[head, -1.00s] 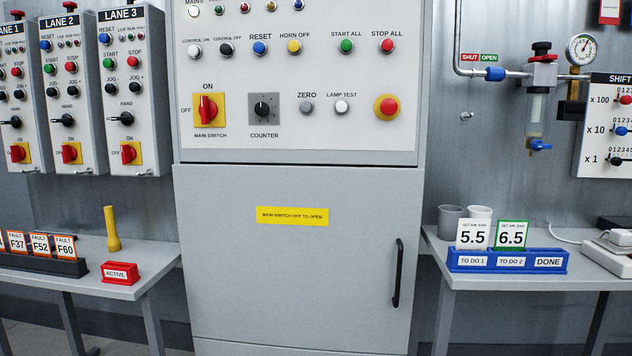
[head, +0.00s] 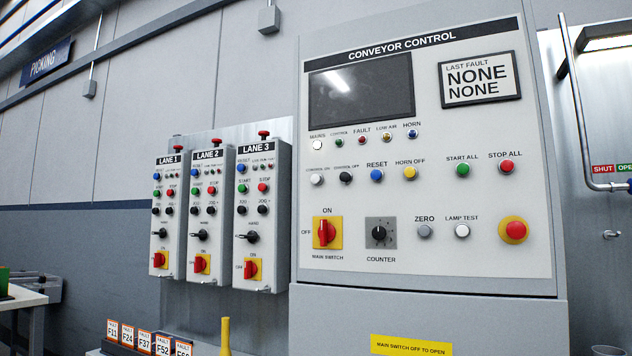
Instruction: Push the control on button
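The conveyor control cabinet (head: 430,240) stands right of centre in the head view, its upper panel in full sight. The control on button (head: 317,180) is a small white button at the left end of the upper button row, under its label. The black control off button (head: 345,177) is just to its right. The red main switch (head: 326,232) on a yellow plate is below, its handle upright toward ON. The white mains lamp (head: 317,145) is above. My gripper is not in view.
Lane boxes (head: 210,212) hang on the wall left of the cabinet. A rack of fault cards (head: 140,338) and a yellow handle (head: 225,335) are at the bottom. A pipe (head: 580,110) runs along the right. No obstacle shows before the panel.

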